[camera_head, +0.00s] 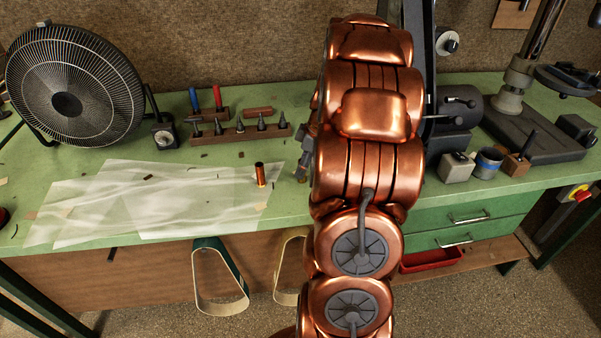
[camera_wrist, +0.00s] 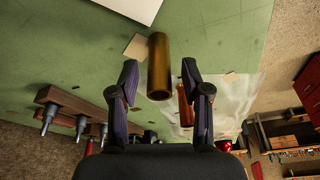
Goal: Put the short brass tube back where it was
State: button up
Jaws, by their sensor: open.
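A short brass tube (camera_wrist: 159,62) stands on the green bench top in the wrist view, its dark open end toward me. My gripper (camera_wrist: 160,76) is open, with one finger on each side of the tube; I cannot tell whether either touches it. In the head view my gripper (camera_head: 302,158) shows only partly beside my arm, and I cannot make out this brass tube there. A second, copper-coloured tube (camera_head: 260,174) stands on the translucent sheet; it also shows in the wrist view (camera_wrist: 186,106), just beyond the right-hand finger.
Translucent sheets (camera_head: 130,200) cover the bench's left front. A wooden rack (camera_head: 240,134) with several dark tips stands behind, and a fan (camera_head: 68,100) at the far left.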

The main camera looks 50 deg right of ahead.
jog(key=b+v, duration=0.2)
jog(key=v, duration=0.7)
jog(key=s+a+m+g, duration=0.2)
jog(key=s+a+g, duration=0.15)
jog(key=a, duration=1.95)
jog(key=s+a+f+m+h, duration=0.1)
jog(key=s+a+f+m, duration=0.1)
jog(key=s+a, duration=0.3)
jog(key=s+a+f+m+g, duration=0.1)
jog(key=s+a, duration=0.5)
jog(key=s, duration=0.6)
jog(key=shift+s+f+m+h, duration=0.3)
jog(key=shift+f+m+h, duration=0.1)
jog(key=shift+f+m, duration=0.15)
jog(key=shift+a, duration=0.1)
jog(key=shift+r, duration=0.3)
